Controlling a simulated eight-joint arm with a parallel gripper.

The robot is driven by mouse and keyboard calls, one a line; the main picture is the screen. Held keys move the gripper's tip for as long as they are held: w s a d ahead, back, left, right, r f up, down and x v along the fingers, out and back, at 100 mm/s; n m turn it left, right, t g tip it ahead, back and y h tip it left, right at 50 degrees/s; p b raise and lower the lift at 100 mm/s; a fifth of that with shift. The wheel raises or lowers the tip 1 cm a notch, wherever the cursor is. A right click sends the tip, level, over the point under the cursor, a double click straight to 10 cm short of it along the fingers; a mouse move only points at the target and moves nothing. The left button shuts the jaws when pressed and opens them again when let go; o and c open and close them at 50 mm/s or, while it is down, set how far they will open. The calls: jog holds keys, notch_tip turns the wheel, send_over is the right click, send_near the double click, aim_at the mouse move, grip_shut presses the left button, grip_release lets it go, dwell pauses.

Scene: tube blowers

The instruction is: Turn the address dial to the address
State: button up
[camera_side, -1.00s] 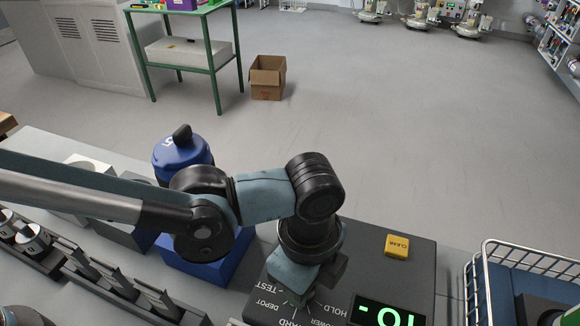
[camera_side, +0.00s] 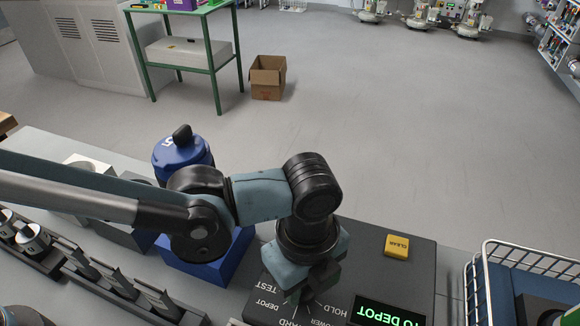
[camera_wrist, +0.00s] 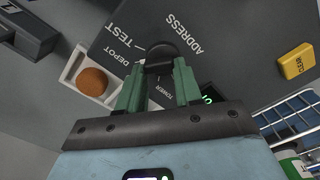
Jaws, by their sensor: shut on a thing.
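The address dial (camera_wrist: 162,48) is a dark knob on a dark grey panel (camera_wrist: 235,45), with white labels around it. ADDRESS, TEST, DEPOT and TOWER can be read in the wrist view. My gripper (camera_wrist: 159,75) has its green fingers shut on the dial, one on each side. In the side view my gripper (camera_side: 300,292) points down onto the panel and hides the dial, so I cannot tell which label its pointer faces. The green-lit display (camera_side: 390,314) reads "TO DEPOT"; only a corner of it shows in the wrist view.
A yellow CLEAR button (camera_side: 397,246) sits on the panel, right of my gripper. An orange round button (camera_wrist: 92,81) in a white square is left of the dial. A wire basket (camera_side: 520,262) stands at right, a blue container (camera_side: 183,155) at left.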

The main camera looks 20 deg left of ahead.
jog(key=o, duration=1)
jog(key=shift+o, duration=0.2)
notch_tip(320, 180, up, 12)
